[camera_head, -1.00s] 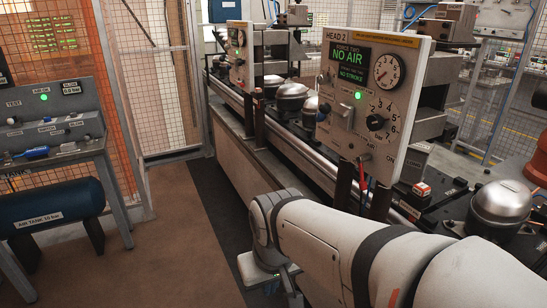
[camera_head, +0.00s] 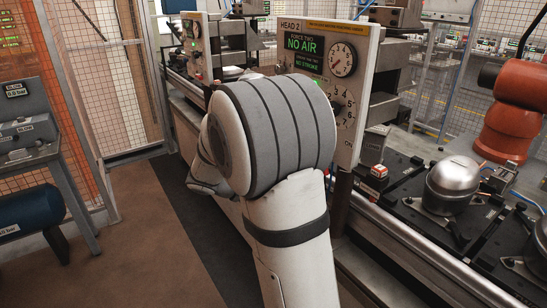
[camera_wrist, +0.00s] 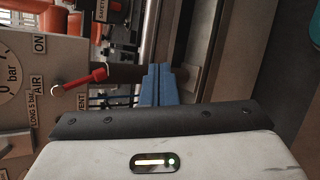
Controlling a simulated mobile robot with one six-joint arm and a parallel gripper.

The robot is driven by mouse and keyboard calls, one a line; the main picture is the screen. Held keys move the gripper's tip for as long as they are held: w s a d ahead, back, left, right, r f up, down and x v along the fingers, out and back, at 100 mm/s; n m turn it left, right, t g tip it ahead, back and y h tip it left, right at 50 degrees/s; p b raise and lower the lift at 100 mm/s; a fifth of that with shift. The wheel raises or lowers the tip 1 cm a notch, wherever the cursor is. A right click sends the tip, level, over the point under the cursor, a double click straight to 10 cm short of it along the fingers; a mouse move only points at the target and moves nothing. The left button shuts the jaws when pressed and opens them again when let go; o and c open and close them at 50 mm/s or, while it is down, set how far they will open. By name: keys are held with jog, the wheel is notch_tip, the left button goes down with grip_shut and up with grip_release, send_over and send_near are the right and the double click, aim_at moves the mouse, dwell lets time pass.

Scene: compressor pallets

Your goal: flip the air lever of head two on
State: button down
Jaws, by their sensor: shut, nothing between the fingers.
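The head two panel (camera_head: 372,45) stands in the middle of the head view. Its screen reads NO AIR, and an ON label (camera_head: 347,143) shows low on its right. My arm hides the air lever there. In the wrist view the panel (camera_wrist: 55,60) is turned sideways. The lever (camera_wrist: 85,80), with a red handle and pale pivot, sticks out from it between the ON label (camera_wrist: 39,44) and the VENT label. My gripper (camera_wrist: 160,72) has its blue fingers shut and empty, to the right of the red handle in the picture, apart from it. My gripper is hidden in the head view.
A silver compressor (camera_head: 452,186) sits on its pallet on the line to the right. A small red and white box (camera_head: 379,171) is beside the panel. A steel rail (camera_head: 420,255) runs along the line's front.

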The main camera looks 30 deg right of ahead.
jog(key=w+d+n+t+h, duration=0.1)
jog(key=w+d+h, duration=0.1)
jog(key=w+h, duration=0.5)
jog(key=w, duration=0.5)
jog(key=shift+d+r+h, duration=0.2)
jog(key=shift+d+h, duration=0.1)
jog(key=shift+h, duration=0.1)
jog(key=shift+w, duration=0.1)
jog(key=s+d+r+p, duration=0.2)
jog(key=s+d, duration=0.3)
jog(key=d, duration=0.5)
jog(key=shift+r+p, duration=0.25)
jog(key=shift+p, duration=0.2)
jog(key=shift+s+d, duration=0.1)
jog(key=shift+s, duration=0.05)
